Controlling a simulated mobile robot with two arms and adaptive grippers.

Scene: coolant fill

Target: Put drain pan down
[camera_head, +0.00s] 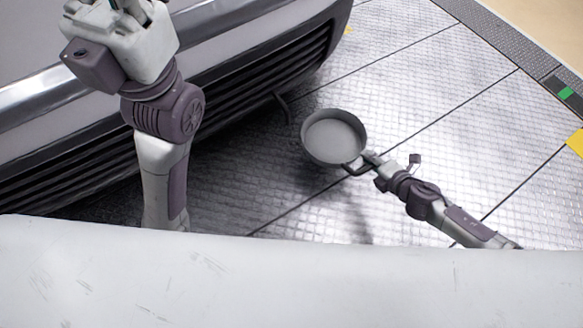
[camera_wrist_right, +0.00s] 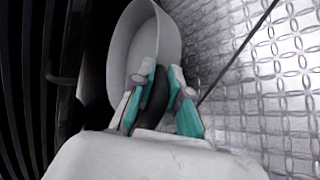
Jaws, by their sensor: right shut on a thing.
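The drain pan (camera_head: 334,137) is a round grey pan with a raised rim and a dark handle. In the head view it is right of the car's front grille, over the tiled floor. My right gripper (camera_head: 368,163) is shut on the pan's handle. In the right wrist view the pan (camera_wrist_right: 127,45) is ahead of the teal-padded fingers of my right gripper (camera_wrist_right: 160,92), with the dark handle between them. I cannot tell whether the pan touches the floor.
The car's front bumper and dark grille (camera_head: 250,75) fill the upper left, close to the pan. A dark hook-like part (camera_head: 283,106) sticks out below the bumper. The textured metal floor (camera_head: 440,110) is clear to the right, with a yellow marking (camera_head: 575,143) at the far right.

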